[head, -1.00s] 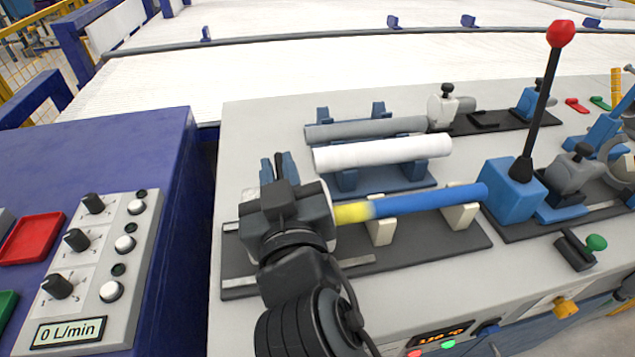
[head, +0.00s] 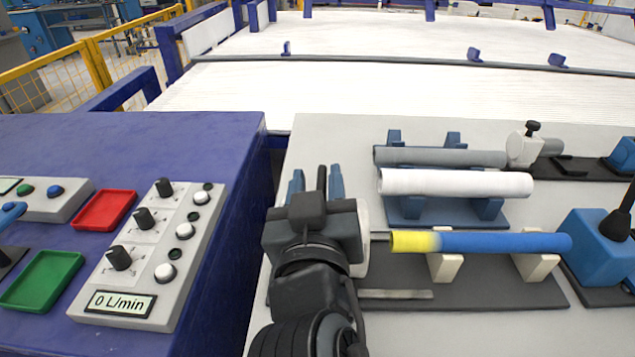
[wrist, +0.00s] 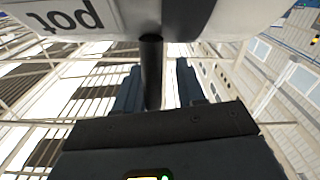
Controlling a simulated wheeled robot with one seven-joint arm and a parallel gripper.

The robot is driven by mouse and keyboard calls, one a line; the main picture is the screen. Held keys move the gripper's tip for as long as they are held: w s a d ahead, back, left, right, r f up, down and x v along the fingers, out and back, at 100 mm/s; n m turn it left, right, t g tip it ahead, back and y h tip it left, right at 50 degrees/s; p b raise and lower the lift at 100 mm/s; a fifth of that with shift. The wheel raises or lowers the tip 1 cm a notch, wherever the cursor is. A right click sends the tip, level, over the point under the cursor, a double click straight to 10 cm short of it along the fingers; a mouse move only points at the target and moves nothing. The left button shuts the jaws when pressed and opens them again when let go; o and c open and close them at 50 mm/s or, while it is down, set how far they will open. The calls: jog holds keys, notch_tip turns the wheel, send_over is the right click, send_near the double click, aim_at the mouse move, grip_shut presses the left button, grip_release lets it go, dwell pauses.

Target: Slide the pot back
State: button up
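The pot (wrist: 62,18) shows in the wrist view as a pale body with an upside-down "pot" label. In the head view the pot (head: 363,232) is mostly hidden behind my gripper, only its pale right edge showing. My gripper (head: 317,176) has its two blue fingers apart on either side of the pot's black upright handle (wrist: 151,72). In the wrist view a clear gap shows between handle and right finger. The blue pipe with yellow end (head: 480,242) rests on cream supports. A short grey rod (head: 379,237) shows between pot and yellow end.
A white pipe (head: 455,183) and a grey pipe (head: 440,157) lie on a blue rack behind. A blue block (head: 597,245) stands at the pipe's right end. A knob panel (head: 150,255) and red and green trays (head: 104,210) are at left.

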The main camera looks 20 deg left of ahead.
jog(key=shift+s, duration=0.15)
jog(key=v, duration=0.7)
jog(key=shift+s+b, duration=0.3)
jog(key=shift+b, duration=0.1)
jog(key=shift+d, duration=0.15)
